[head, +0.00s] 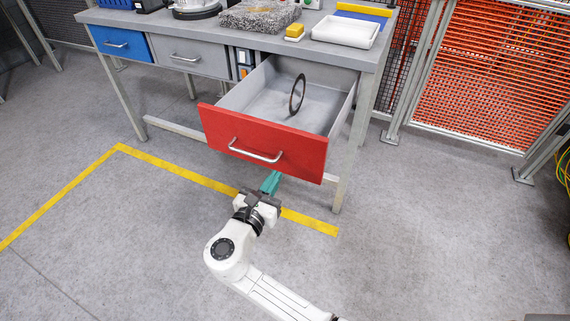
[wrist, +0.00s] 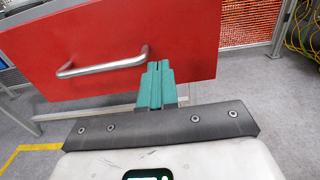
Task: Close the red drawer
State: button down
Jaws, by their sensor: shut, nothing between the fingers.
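The red drawer (head: 239,143) is pulled out from the right end of the grey workbench in the head view. Its front carries a silver bar handle (head: 255,152). A dark ring (head: 297,94) stands upright inside the drawer. My gripper (head: 273,176), with teal fingers, is shut and empty just in front of and below the drawer's lower edge. In the wrist view the red front (wrist: 190,35) fills the upper part, and the fingertips (wrist: 160,68) overlap it just right of the handle (wrist: 100,66). Whether they touch the drawer I cannot tell.
A blue drawer (head: 122,43) and a grey drawer (head: 189,57) are closed on the left. The benchtop (head: 255,40) holds a white tray (head: 345,31) and a yellow block (head: 294,31). Yellow floor tape (head: 180,171) runs in front. A mesh fence stands at right; the floor nearby is clear.

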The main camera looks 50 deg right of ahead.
aim_at(289, 155)
jog(key=x, duration=0.6)
jog(key=shift+w+d, duration=0.1)
jog(key=shift+d, duration=0.15)
